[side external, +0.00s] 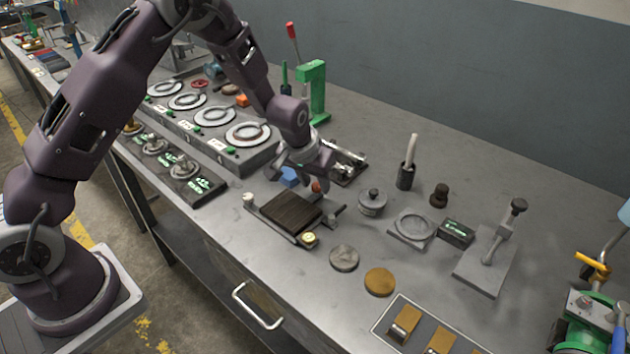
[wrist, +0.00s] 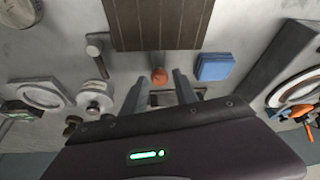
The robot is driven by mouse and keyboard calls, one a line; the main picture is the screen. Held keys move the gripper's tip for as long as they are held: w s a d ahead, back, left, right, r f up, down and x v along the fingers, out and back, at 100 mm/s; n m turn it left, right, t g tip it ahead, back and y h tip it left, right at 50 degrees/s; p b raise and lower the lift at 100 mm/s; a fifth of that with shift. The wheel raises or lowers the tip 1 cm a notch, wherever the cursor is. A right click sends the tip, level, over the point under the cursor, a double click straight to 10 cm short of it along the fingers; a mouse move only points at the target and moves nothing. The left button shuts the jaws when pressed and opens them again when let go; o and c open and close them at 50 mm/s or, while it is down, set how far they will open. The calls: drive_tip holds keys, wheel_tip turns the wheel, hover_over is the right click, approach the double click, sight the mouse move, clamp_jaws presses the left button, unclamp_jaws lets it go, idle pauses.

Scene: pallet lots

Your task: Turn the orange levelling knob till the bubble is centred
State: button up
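The orange levelling knob (side external: 316,187) sits at the far edge of a small stand with a dark ribbed plate (side external: 290,211). In the wrist view the orange knob (wrist: 159,76) shows between the tips of my gripper (wrist: 160,82), with a gap on each side. My gripper (side external: 304,171) is open and low over the stand's far edge. A yellow round piece (side external: 309,239) is at the stand's near corner and a pale one (side external: 248,199) at its left. I cannot make out the bubble in either view.
A blue block (side external: 289,177) lies close beside my gripper and shows in the wrist view (wrist: 214,67). A lidded round pot (side external: 372,201) stands right of the stand. Two discs (side external: 344,257) lie in front. A row of ring stations (side external: 248,133) stands behind left.

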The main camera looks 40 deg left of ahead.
drive_tip(key=shift+o, duration=0.5)
drive_tip(key=v, duration=0.7)
